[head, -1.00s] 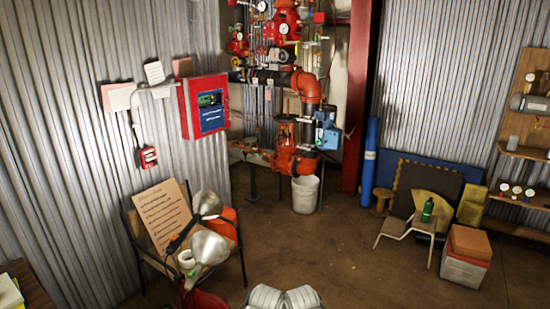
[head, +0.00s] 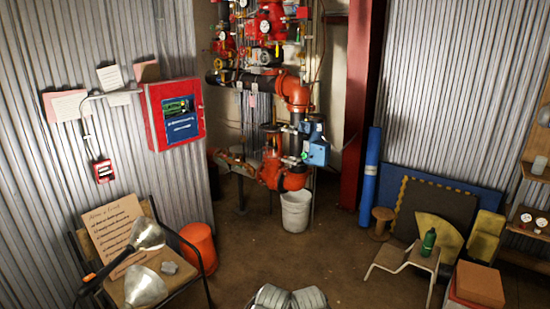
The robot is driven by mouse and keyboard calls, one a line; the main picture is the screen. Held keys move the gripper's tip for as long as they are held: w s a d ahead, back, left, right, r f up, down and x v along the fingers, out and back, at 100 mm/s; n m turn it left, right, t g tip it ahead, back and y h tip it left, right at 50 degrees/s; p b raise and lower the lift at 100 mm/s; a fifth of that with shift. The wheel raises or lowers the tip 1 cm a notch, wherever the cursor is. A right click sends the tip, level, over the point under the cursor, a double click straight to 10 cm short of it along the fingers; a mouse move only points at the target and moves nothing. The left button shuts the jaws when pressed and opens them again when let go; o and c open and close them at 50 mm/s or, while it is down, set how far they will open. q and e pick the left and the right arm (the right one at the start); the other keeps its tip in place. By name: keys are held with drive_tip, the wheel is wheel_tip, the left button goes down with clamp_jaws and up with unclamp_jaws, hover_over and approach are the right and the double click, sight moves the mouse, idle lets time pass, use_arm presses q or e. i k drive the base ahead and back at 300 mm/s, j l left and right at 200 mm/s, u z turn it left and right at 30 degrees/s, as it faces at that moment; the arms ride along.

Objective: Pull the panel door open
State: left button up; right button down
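The red alarm panel (head: 175,113) hangs on the corrugated metal wall, left of the pipework. Its front has a red frame around a dark blue face, with a small window showing a green circuit board. The panel door appears closed against its box. I cannot make out a handle or latch at this size. Neither of my grippers is in view, and nothing touches the panel.
A chair (head: 188,293) with a written board (head: 112,233) and two metal lamps stands below the panel. An orange bucket (head: 198,247) is beside it. Red piping and a white bucket (head: 296,211) stand to the right. The middle floor is clear.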

sight(167, 134)
drive_tip(key=i+l, duration=0.2)
drive_tip(key=i, duration=0.25)
drive_tip(key=i+l, duration=0.15)
drive_tip(key=i, duration=0.35)
drive_tip(key=i+l+u, duration=0.1)
drive_tip(key=i, duration=0.35)
drive_tip(key=i+l, duration=0.3)
drive_tip(key=i, duration=0.2)
drive_tip(key=i+j, duration=0.2)
drive_tip(key=i, duration=0.35)
drive_tip(key=i+j+u, duration=0.1)
drive_tip(key=i+j, duration=0.15)
drive_tip(key=i, duration=0.25)
drive_tip(key=i+j, duration=0.15)
drive_tip(key=i, duration=0.4)
drive_tip(key=i+j, duration=0.25)
